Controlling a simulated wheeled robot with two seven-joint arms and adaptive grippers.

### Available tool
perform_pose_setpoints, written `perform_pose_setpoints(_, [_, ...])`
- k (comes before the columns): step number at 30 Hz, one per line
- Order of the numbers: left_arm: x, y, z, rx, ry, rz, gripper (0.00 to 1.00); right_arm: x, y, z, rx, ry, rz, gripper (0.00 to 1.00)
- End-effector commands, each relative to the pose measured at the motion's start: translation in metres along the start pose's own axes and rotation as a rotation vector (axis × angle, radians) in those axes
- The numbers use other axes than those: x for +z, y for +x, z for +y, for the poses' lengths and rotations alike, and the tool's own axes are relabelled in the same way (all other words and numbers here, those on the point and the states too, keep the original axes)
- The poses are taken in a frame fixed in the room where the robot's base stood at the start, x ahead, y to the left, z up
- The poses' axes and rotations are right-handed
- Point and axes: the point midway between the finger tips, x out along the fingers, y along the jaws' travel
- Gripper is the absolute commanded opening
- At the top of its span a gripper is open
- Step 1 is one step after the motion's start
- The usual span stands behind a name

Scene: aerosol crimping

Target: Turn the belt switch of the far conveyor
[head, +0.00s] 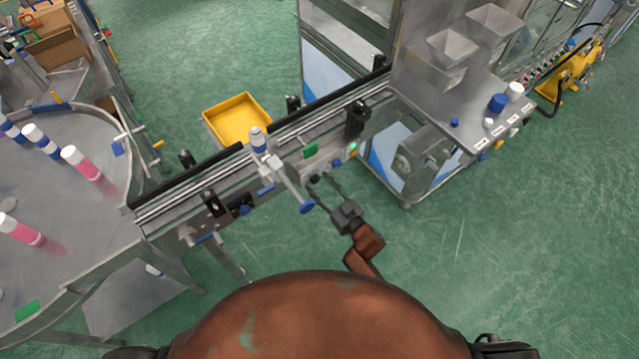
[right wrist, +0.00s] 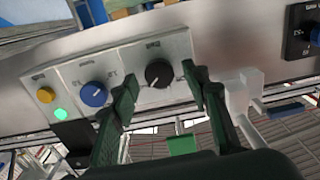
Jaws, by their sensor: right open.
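A black rotary knob (right wrist: 159,73) with a white pointer sits on a light plate on the conveyor's metal side. A blue rotary knob (right wrist: 94,93) is left of it; both labels are too small to read. My right gripper (right wrist: 162,80) is open, with one finger on each side of the black knob; whether they touch it I cannot tell. In the head view my right gripper (head: 322,178) reaches from below to the front side of the conveyor (head: 250,170), where the blue knob (head: 337,163) also shows. My left gripper is not in view.
A yellow button (right wrist: 45,95) and a lit green button (right wrist: 60,114) are left of the knobs. Another dark switch (right wrist: 310,30) is at the right. A post with a blue-ended lever (head: 307,207) stands close left of my gripper. Green floor (head: 500,250) is clear at right.

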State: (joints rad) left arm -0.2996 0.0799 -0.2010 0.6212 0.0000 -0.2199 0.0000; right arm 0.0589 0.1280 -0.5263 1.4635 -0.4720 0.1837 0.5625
Motion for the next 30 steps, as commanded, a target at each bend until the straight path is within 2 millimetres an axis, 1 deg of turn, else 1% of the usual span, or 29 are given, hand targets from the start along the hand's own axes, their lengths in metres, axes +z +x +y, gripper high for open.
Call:
perform_pose_setpoints(3, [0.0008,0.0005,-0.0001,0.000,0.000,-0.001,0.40,0.0002,0.0053,0.0002,0.000,0.000,-0.001,0.43])
perform_pose_setpoints(10, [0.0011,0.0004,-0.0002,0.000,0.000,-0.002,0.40,0.0002,0.0057,0.0003,0.000,0.000,-0.001,0.43])
perform_pose_setpoints(11, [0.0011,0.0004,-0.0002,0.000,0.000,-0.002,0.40,0.0002,0.0056,0.0003,0.001,0.000,-0.001,0.41])
perform_pose_setpoints(27, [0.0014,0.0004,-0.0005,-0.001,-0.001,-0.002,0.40,0.0002,0.0052,0.0004,0.001,0.000,-0.001,0.04])
perform_pose_setpoints(29, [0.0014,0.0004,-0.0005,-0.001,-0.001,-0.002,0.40,0.0003,0.0052,0.0004,0.001,0.000,-0.001,0.01])
perform_pose_setpoints(30, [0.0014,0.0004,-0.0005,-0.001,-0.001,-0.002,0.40,0.0003,0.0052,0.0004,0.001,0.000,-0.001,0.01])
